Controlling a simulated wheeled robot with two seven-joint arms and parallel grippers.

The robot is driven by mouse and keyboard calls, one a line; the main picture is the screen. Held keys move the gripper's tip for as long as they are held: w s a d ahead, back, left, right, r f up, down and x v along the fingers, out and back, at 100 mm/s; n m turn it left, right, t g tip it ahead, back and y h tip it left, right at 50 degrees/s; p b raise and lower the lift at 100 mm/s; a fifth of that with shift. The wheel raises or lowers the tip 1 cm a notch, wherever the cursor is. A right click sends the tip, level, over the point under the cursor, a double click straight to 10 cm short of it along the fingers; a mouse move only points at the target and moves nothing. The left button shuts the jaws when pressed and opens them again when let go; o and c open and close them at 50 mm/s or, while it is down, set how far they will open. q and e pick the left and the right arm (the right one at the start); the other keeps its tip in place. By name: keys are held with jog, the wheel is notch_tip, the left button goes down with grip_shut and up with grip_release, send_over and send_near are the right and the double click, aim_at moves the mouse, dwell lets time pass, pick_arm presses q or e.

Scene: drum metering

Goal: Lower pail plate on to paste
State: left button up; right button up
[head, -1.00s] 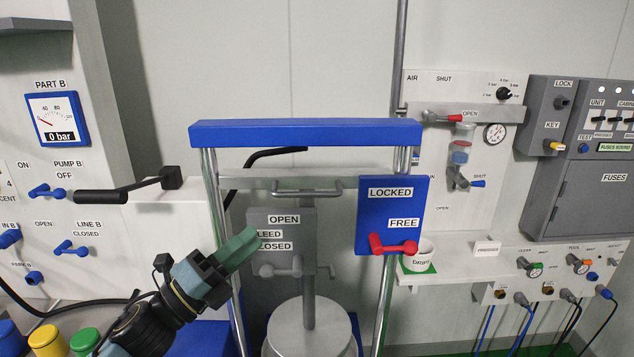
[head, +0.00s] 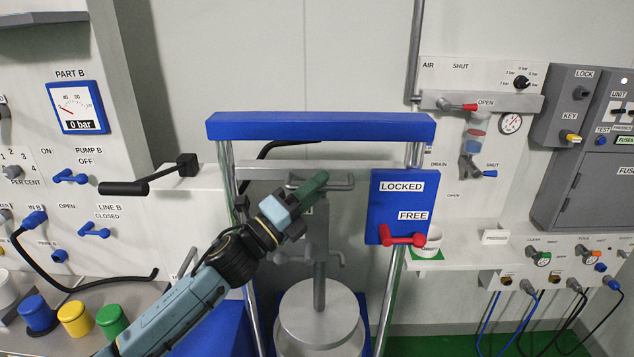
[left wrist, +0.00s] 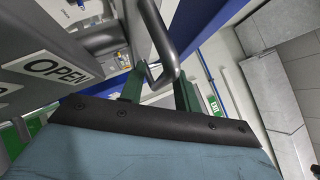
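The pail plate (head: 319,312) is a round grey disc on a vertical rod, at the mouth of the pail (head: 351,347). The paste is hidden beneath it. The rod runs up to a grey bar handle (head: 337,183) in the blue-topped frame. My left gripper (head: 308,188) is at the left part of this handle. In the left wrist view its two green fingers (left wrist: 160,88) stand apart, one on each side of the grey bar (left wrist: 160,40), with a gap visible. My right gripper is not in view.
A black-handled lever (head: 150,184) juts out at left. Coloured lidded pots (head: 75,318) stand at lower left.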

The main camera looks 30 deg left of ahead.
aim_at(320, 252)
pick_arm(q)
jog(key=shift+w, duration=0.15)
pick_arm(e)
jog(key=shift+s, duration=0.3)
pick_arm(q)
grip_shut()
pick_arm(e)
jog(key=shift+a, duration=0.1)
